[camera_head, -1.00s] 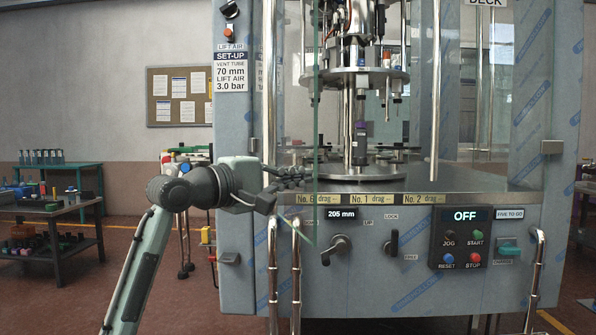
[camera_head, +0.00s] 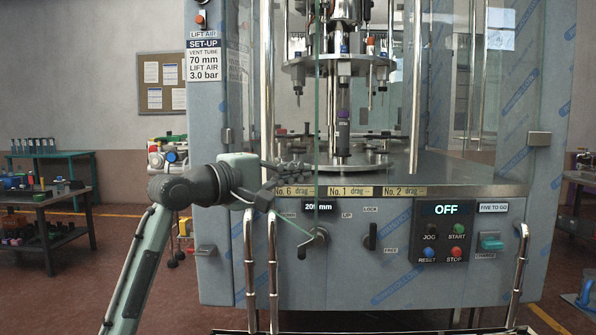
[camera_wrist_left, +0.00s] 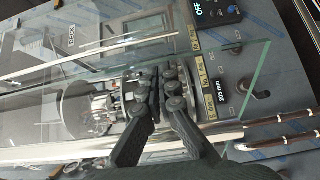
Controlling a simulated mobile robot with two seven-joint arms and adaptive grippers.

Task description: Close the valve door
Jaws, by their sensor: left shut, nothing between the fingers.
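The valve door is a clear glass panel with a green free edge (camera_head: 317,110), on the left front of the filling machine. It stands ajar, its lower corner out in front of the control panel. In the left wrist view the glass (camera_wrist_left: 245,75) spans the picture, with its corner at the upper right. My left gripper (camera_head: 297,170) is shut and empty, at the lower part of the door, just left of the free edge. In the left wrist view its dark fingers (camera_wrist_left: 160,83) overlap the glass; contact cannot be told. My right gripper is not in view.
The control panel (camera_head: 442,240) reads OFF. Chrome rails (camera_head: 272,270) stand below the gripper, and another rail (camera_head: 516,275) is at the right. A bottle (camera_head: 342,135) stands inside the machine. A cluttered table (camera_head: 40,200) is at the left.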

